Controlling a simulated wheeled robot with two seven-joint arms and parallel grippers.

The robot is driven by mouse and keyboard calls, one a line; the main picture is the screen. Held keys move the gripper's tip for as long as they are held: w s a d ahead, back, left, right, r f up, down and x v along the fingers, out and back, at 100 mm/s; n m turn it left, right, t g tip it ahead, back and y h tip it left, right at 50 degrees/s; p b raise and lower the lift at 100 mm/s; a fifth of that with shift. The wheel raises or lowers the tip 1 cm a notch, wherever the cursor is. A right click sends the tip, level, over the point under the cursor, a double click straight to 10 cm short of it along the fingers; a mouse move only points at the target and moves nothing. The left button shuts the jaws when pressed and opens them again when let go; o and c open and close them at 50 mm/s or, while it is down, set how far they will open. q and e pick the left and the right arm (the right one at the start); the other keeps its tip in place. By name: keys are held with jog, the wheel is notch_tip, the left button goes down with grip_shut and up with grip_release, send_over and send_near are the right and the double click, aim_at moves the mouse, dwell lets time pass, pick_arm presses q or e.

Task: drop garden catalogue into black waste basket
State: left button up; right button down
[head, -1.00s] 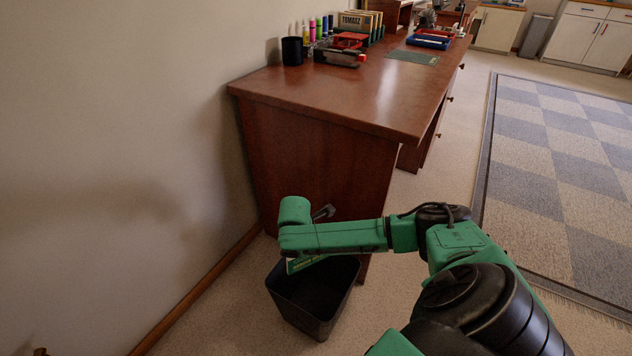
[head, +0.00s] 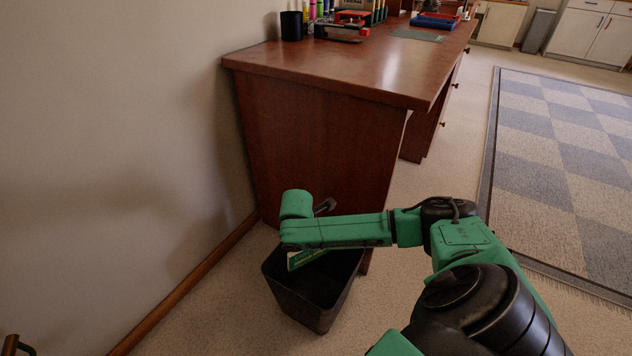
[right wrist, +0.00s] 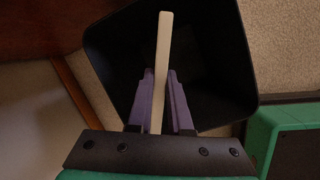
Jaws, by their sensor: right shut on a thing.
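The garden catalogue (head: 305,257) shows in the head view as a green and white piece below my right arm's end, over the basket's mouth. In the right wrist view the catalogue (right wrist: 163,50) is a thin cream edge. My right gripper (right wrist: 160,84) is shut on it, with a purple finger on each side. The black waste basket (head: 312,308) stands upright on the floor beside the desk. Its dark inside and wall (right wrist: 235,55) lie beyond the catalogue in the wrist view. My arm hides the basket's far rim in the head view.
The brown desk (head: 310,140) rises right behind the basket, with a black cup (head: 291,26) and a red and black item (head: 342,30) on top. The wall (head: 120,150) is to the left. Open floor and a checked rug (head: 560,150) lie to the right.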

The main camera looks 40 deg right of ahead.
jog(key=c, duration=0.8)
grip_release()
jog(key=shift+o, duration=0.2)
pick_arm(q)
jog(key=s+a+r+m+g+y+p, duration=0.1)
jog(key=a+r+g+y+p, duration=0.2)
jog(key=a+r+g+p, duration=0.3)
jog(key=shift+s+a+r+p, duration=0.15)
jog(key=shift+a+r+p, duration=0.15)
jog(key=shift+a+p, duration=0.35)
pick_arm(e)
jog(key=v, duration=1.4)
jog(key=shift+a+r, duration=0.2)
jog(key=shift+r, duration=0.05)
pick_arm(q)
jog(key=shift+a, duration=0.15)
